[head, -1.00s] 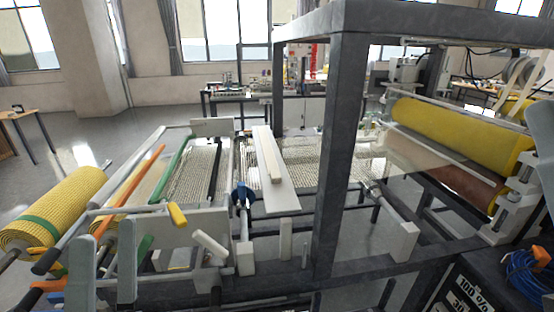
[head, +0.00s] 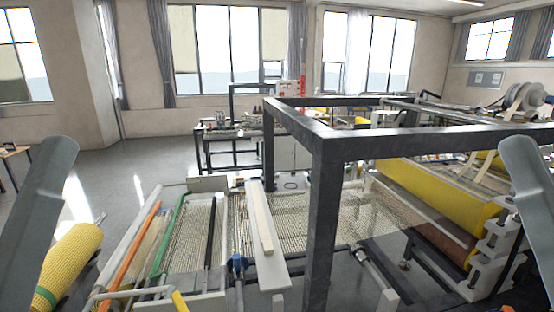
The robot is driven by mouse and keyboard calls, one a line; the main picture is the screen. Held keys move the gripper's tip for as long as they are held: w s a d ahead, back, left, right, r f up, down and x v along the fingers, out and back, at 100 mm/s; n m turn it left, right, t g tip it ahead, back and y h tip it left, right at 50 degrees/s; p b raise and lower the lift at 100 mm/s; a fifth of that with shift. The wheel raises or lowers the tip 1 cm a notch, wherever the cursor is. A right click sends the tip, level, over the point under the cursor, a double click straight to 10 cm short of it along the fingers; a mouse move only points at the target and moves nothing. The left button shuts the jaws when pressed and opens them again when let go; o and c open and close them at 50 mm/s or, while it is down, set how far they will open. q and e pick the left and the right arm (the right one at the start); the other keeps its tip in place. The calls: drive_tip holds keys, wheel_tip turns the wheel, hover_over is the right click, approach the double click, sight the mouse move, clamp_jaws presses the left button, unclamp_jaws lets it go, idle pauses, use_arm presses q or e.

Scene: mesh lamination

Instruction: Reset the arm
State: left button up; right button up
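A grey, round-ended piece of my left arm or gripper (head: 42,222) rises at the left edge of the head view, close to the camera. A matching piece of my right arm or gripper (head: 532,205) leans in at the right edge. No pair of fingertips shows on either side, and I see nothing held. Both pieces appear in front of the lamination machine (head: 328,215) and look apart from it.
The dark machine frame (head: 325,230) stands in the middle. A yellow mesh roll (head: 68,262) lies at lower left and a yellow roller (head: 435,195) at right. A white bar (head: 268,245) lies over the mesh. Open floor (head: 140,170) shows at left.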

wheel_tip(320, 180, up, 23)
drive_tip(key=p, duration=1.8)
drive_tip(key=shift+f+p, duration=0.2)
drive_tip(key=shift+p, duration=0.2)
